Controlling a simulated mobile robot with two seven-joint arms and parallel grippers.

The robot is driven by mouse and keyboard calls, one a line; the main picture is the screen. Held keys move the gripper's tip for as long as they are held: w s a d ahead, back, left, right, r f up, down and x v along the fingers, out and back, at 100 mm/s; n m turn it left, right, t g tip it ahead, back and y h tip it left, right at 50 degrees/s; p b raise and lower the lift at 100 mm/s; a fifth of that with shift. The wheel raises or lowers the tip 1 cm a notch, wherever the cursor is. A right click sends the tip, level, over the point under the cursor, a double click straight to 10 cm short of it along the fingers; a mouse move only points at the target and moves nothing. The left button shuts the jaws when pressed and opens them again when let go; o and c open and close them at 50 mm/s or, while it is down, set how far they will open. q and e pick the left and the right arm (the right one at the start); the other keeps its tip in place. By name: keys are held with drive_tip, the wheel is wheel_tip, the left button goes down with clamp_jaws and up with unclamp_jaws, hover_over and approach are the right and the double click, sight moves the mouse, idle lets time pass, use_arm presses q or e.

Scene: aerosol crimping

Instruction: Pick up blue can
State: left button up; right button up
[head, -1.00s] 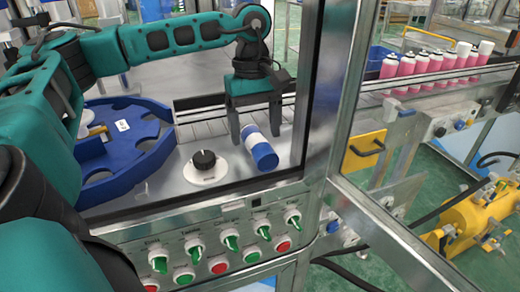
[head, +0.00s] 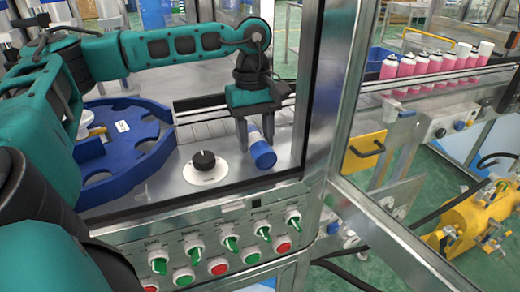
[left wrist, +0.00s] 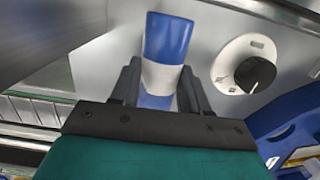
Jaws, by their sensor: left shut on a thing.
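The blue can (head: 262,154), blue at both ends with a white band, lies on its side on the metal work surface (head: 229,179), right of the black knob. My left gripper (head: 257,138) is above it with the fingers down, one on each side of the can, shut on it. In the left wrist view the can (left wrist: 168,38) sits between the two dark fingers (left wrist: 160,78), its blue end pointing away from the palm. The gripper hides part of the can's far end in the head view. My right gripper is not in view.
A black knob (head: 204,160) on a white disc stands left of the can. A blue notched turntable (head: 125,150) is further left. A metal frame post (head: 318,90) rises close on the right. Several pink cans (head: 407,66) line the conveyor beyond it.

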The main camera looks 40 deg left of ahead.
use_arm(q)
drive_tip(key=shift+c, duration=0.7)
drive_tip(key=shift+r, duration=0.15)
clamp_jaws()
